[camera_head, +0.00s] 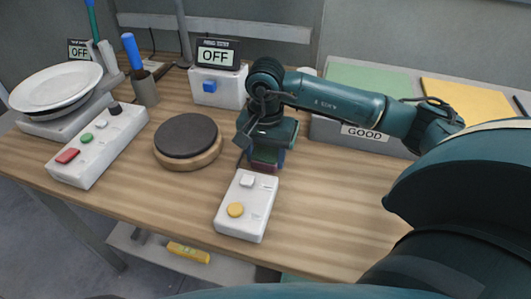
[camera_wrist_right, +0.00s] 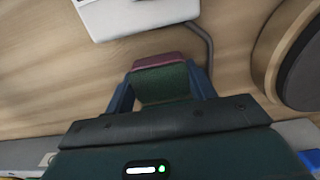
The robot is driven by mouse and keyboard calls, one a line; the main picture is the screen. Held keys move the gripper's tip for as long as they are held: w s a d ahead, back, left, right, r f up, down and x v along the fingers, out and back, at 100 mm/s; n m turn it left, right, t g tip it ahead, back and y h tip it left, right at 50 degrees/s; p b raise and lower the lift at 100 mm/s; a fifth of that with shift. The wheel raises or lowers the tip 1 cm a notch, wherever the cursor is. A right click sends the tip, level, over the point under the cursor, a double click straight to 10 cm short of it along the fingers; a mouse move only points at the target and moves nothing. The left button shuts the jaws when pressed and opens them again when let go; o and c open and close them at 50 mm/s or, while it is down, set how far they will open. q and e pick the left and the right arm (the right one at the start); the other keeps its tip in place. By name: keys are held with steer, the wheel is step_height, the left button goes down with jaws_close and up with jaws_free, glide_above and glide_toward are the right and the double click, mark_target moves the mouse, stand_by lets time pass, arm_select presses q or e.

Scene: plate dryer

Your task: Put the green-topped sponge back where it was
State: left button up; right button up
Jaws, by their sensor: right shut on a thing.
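The green-topped sponge (camera_head: 264,167) is between the fingers of my right gripper (camera_head: 265,158), low over the table just behind the white box with the yellow button. In the right wrist view the sponge (camera_wrist_right: 162,84) shows a dark green face and a maroon far edge, with a blue finger of the right gripper (camera_wrist_right: 160,92) on each side. The right gripper is shut on it. I cannot tell whether the sponge touches the table. My left gripper is not in view.
The white button box (camera_head: 245,207) is close in front of the sponge. A dark round pad on a wooden disc (camera_head: 187,138) is to the left. A grey bin labelled GOOD (camera_head: 340,132) stands behind right. The wooden table (camera_head: 330,205) is bare to the right.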

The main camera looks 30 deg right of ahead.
mark_target(266, 154)
steer(key=shift+f, duration=0.2)
steer(key=o, duration=0.9)
step_height(266, 154, up, 12)
steer(key=shift+r+b, duration=0.25)
steer(key=shift+b, duration=0.05)
